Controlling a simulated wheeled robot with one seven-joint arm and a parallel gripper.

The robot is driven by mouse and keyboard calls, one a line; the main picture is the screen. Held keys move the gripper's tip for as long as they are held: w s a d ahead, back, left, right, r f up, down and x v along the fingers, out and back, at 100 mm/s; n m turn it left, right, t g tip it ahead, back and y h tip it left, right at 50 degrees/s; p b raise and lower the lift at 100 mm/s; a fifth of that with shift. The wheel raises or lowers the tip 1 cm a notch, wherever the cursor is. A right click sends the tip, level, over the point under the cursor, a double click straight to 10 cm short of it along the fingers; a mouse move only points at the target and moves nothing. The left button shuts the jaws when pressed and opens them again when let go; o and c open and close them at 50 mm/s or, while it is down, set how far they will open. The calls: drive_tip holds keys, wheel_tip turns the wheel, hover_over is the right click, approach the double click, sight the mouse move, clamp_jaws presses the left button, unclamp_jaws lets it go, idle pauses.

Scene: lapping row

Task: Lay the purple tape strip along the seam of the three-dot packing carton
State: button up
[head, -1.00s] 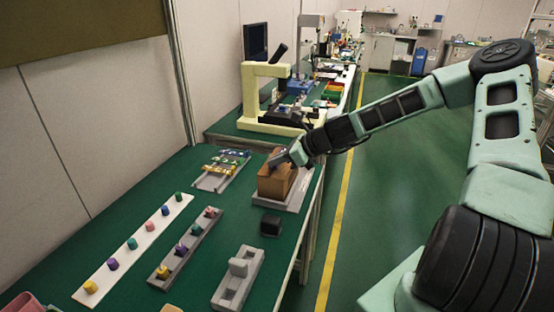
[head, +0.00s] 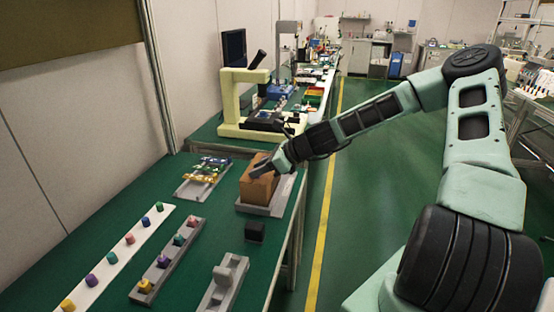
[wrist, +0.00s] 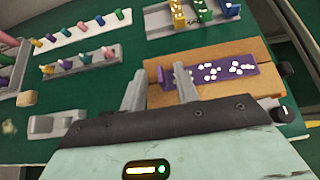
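The purple tape strip (wrist: 224,71) lies flat along the top of the brown packing carton (wrist: 158,97), with several white dots on it. A purple upright tab (wrist: 163,77) stands at its left end. My gripper (wrist: 160,88) is at that end, its two grey fingers apart on either side of the tab with a gap showing. In the head view the carton (head: 259,190) sits in a grey tray (head: 280,202), and my gripper (head: 262,170) is at its top. The strip is hidden there. I cannot make out a three-dot mark on the carton.
A grey rack (head: 190,186) with yellow, green and blue dotted pieces stands left of the carton. A black block (head: 255,231) and a grey holder (head: 222,285) are nearer. A white strip (head: 120,252) and a grey rail (head: 165,262) carry coloured pegs. A cream frame (head: 232,105) stands behind.

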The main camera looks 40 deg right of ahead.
drive_tip(key=p+v, duration=0.1)
drive_tip(key=v, duration=1.6)
